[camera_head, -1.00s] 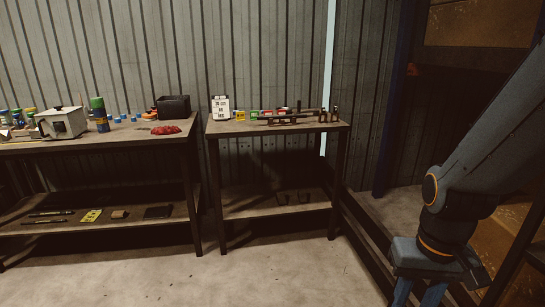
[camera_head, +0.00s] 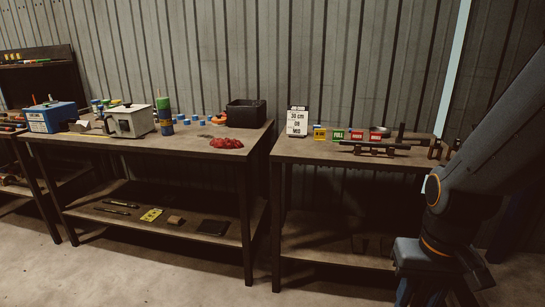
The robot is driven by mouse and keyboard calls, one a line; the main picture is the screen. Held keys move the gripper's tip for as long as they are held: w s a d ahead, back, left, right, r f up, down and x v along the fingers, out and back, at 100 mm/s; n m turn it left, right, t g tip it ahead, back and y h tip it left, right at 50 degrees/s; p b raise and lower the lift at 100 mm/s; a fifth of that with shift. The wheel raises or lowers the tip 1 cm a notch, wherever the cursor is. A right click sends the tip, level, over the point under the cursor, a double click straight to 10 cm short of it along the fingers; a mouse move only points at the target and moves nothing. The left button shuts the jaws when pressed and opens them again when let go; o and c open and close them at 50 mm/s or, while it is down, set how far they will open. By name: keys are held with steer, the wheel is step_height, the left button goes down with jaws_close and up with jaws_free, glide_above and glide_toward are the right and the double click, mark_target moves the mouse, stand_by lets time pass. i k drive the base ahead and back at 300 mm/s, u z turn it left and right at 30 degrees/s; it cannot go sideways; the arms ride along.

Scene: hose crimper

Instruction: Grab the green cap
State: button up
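A tall stack (camera_head: 164,115) with green upper parts and a blue lower part stands on the left workbench (camera_head: 205,150), right of a white box-shaped machine. Small green pieces (camera_head: 97,105) show behind that machine, partly hidden. I cannot tell which green piece is the cap. My gripper (camera_head: 421,292) hangs at the lower right, far from these pieces. Its two fingers are apart with nothing visible between them; the tips are at the picture's bottom edge.
Several small blue caps (camera_head: 198,120), a black bin (camera_head: 246,113) and a red heap (camera_head: 227,143) are on the left bench. The right bench (camera_head: 300,154) holds a sign (camera_head: 297,122), coloured labels and a dark tool (camera_head: 375,148). Open concrete floor (camera_head: 150,275) lies in front.

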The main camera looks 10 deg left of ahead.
mark_target(162, 103)
steer(key=u, duration=0.75)
steer(key=i, duration=0.9)
steer(key=u, duration=1)
steer(key=i, duration=2.25)
steer(key=z, duration=0.25)
